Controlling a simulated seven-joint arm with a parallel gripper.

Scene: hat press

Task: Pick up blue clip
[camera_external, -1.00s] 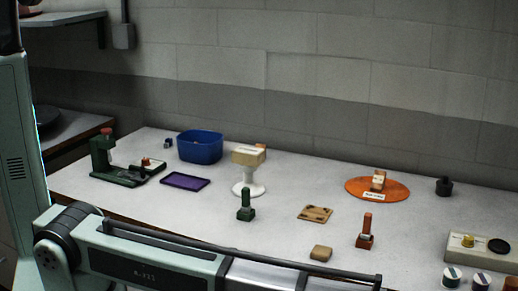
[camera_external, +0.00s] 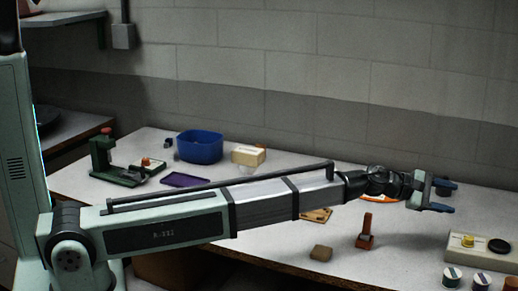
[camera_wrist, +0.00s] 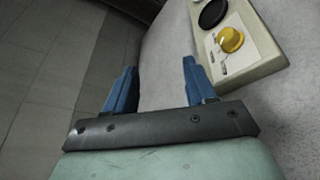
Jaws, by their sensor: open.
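A small dark-blue item (camera_external: 168,143) sits at the back left of the table, just left of the blue bin (camera_external: 200,147). It is too small to tell whether it is the blue clip. I see no other clear candidate. My gripper (camera_external: 447,196) is open and empty at the right, above the table and far from that item. In the wrist view my two blue fingers (camera_wrist: 160,68) stand apart with nothing between them. The wrist view shows no clip.
A beige panel (camera_external: 480,250) with a yellow knob (camera_wrist: 230,40) lies near my gripper. My arm hides the middle.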

